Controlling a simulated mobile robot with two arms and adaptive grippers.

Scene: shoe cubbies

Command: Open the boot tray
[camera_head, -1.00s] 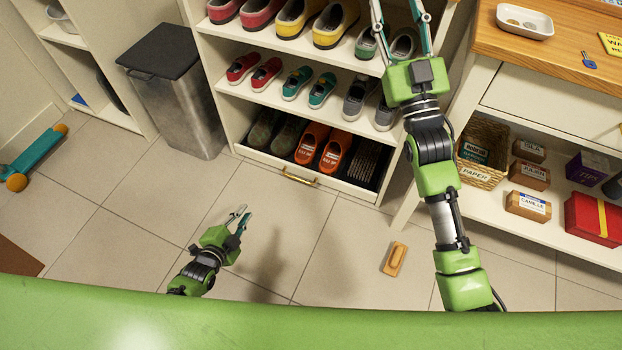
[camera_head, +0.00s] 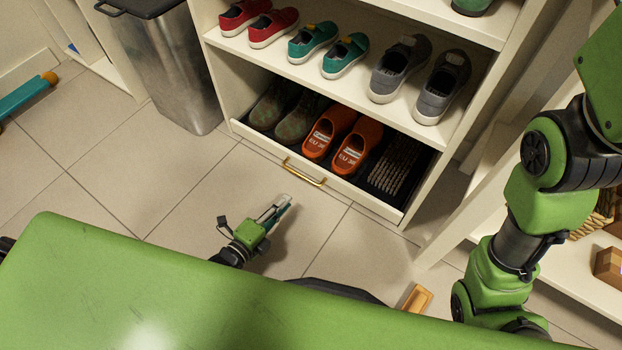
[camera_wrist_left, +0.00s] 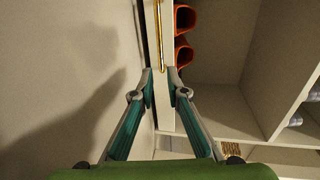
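The boot tray (camera_head: 262,145) is the lowest level of the white shoe cubby. It has a low pale front with a brass handle (camera_head: 303,172), which also shows in the left wrist view (camera_wrist_left: 158,38). The tray front looks about flush with the cubby. Dark boots, orange shoes (camera_head: 342,140) and a ridged dark item sit inside. My left gripper (camera_head: 284,201) is low over the floor in front of the handle, apart from it. In the left wrist view its fingers (camera_wrist_left: 161,74) are parted and empty, pointing along the handle. My right gripper is out of view.
A metal bin (camera_head: 165,70) stands left of the cubby. A wooden brush-like block (camera_head: 417,299) lies on the floor at the lower right. A white shelf unit with a basket (camera_head: 592,222) is at the right. The floor before the tray is otherwise clear.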

